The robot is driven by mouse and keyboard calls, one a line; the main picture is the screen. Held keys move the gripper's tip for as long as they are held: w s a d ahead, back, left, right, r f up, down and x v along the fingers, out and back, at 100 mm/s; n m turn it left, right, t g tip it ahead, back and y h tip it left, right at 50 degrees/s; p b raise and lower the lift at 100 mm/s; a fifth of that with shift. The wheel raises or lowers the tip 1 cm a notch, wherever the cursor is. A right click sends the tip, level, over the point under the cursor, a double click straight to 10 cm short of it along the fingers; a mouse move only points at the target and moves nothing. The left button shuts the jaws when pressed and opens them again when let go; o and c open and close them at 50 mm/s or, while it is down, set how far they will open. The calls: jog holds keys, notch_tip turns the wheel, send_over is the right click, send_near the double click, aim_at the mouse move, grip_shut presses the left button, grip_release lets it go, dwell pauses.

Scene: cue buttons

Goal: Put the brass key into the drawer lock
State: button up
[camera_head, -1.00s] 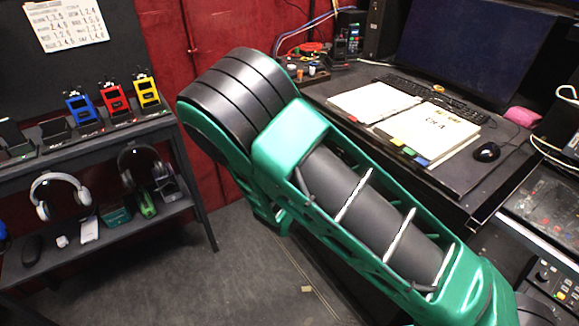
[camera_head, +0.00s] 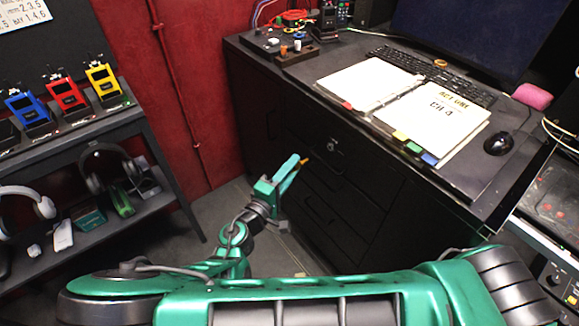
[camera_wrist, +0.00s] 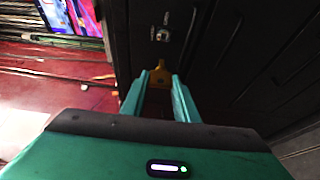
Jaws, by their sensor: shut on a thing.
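My green gripper (camera_head: 290,170) is in front of the black drawer cabinet (camera_head: 330,185) in the head view. It also shows in the wrist view (camera_wrist: 159,82), shut on a brass key (camera_wrist: 160,71) between its fingertips. The key's tip also shows in the head view (camera_head: 304,161), pointing toward the drawer front. The round silver drawer lock (camera_head: 331,145) is on the upper drawer front, to the right of the key. In the wrist view the lock (camera_wrist: 162,35) is straight ahead of the key, with a visible gap between them.
The desk top above holds an open binder (camera_head: 365,80), a keyboard (camera_head: 440,75), a mouse (camera_head: 498,143) and a small tray (camera_head: 295,52). A shelf rack (camera_head: 75,135) with radios and headphones stands at the left. The floor between is clear.

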jog(key=w+d, duration=0.4)
jog(key=d, duration=0.2)
jog(key=shift+w+d, duration=0.3)
jog(key=shift+w, duration=0.05)
dwell(0.5)
jog(key=shift+s, duration=0.2)
dwell(0.8)
jog(key=shift+w+d, duration=0.35)
jog(key=shift+d, duration=0.2)
jog(key=shift+w+d, duration=0.35)
jog(key=shift+d, duration=0.2)
dwell(4.1)
